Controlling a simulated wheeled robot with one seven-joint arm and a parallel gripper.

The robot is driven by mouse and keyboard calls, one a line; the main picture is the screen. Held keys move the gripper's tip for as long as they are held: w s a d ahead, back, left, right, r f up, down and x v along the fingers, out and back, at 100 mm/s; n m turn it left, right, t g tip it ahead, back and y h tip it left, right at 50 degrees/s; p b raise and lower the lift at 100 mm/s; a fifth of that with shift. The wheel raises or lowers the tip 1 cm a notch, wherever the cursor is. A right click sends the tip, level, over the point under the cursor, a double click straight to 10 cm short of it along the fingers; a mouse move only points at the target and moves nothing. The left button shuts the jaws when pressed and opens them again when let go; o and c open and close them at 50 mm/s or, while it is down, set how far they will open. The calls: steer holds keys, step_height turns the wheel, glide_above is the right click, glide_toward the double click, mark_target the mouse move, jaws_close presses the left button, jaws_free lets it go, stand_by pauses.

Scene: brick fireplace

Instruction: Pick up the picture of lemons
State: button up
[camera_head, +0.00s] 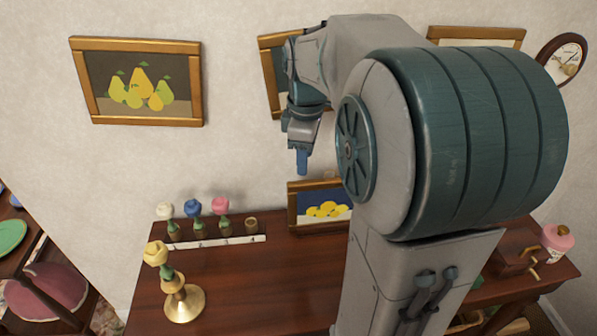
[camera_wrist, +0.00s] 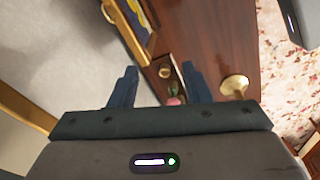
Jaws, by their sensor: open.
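The picture of lemons (camera_head: 325,209) stands at the back of the wooden table against the wall. It has a gold frame and yellow lemons on dark blue, and my arm hides its right part in the head view. Its framed edge also shows at the top of the wrist view (camera_wrist: 132,32). My gripper (camera_head: 302,168) is above the picture, near its upper left, pointing down and apart from it. In the wrist view my gripper (camera_wrist: 160,82) has its two fingers spread, with nothing between them.
A pear picture (camera_head: 142,86) hangs at left. The table (camera_head: 265,285) holds a peg rack (camera_head: 215,242) with coloured flowers, a brass candlestick-like stand (camera_head: 184,303) with a yellow flower, and a pink-topped jar (camera_head: 557,242). Another wall picture is partly behind my arm. The table's front middle is clear.

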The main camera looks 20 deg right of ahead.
steer(key=w+d+n, duration=0.4)
steer(key=d, duration=0.1)
glide_above(312, 181)
steer(key=shift+g, duration=0.4)
steer(key=f, duration=0.7)
steer(key=shift+s+d+f, duration=0.15)
steer(key=shift+d+f, duration=0.15)
steer(key=shift+f, duration=0.1)
steer(key=shift+a+f+p, duration=0.15)
steer(key=shift+f+p, duration=0.15)
steer(key=shift+f, duration=1.1)
steer(key=shift+a+f+p, duration=0.15)
steer(key=shift+f+p, duration=0.15)
steer(key=shift+f, duration=1.1)
jaws_close()
